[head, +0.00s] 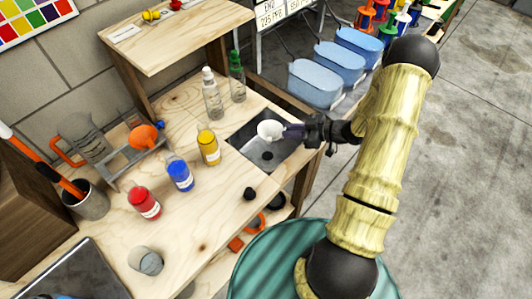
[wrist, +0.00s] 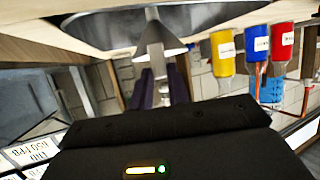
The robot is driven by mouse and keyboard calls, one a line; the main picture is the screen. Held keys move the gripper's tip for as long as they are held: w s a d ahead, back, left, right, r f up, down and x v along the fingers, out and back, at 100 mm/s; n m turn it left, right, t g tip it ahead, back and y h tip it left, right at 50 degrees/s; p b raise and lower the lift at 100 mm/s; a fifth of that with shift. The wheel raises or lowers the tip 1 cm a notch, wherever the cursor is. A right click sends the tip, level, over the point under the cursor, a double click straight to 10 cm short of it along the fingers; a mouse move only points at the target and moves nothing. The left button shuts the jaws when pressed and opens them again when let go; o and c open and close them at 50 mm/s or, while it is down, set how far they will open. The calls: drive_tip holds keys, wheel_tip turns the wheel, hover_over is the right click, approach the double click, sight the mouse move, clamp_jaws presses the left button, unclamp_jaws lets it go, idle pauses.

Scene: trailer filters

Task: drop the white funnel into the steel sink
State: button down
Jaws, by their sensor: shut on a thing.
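The white funnel (head: 270,130) is over the steel sink (head: 284,152), inside its outline in the head view. My gripper (head: 292,131) reaches in from the right and is shut on the funnel. In the wrist view, which looks upside down, the funnel (wrist: 158,42) sits at the tips of the dark fingers of my gripper (wrist: 160,88), with the grey sink basin (wrist: 100,32) behind it. The dark drain shows below the funnel in the head view. How high the funnel hangs over the basin is hard to tell.
A yellow bottle (head: 208,148), a blue bottle (head: 180,175) and a red bottle (head: 144,203) stand on the wooden bench left of the sink. Clear bottles (head: 212,100) stand behind it. Pale blue bins (head: 315,83) are at the back right. A black cap (head: 250,193) lies near the front edge.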

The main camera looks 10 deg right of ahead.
drive_tip(key=c, duration=1.3)
unclamp_jaws()
drive_tip(key=b+v, duration=0.1)
drive_tip(key=v, duration=1.6)
drive_tip(key=shift+s+d+r, duration=0.1)
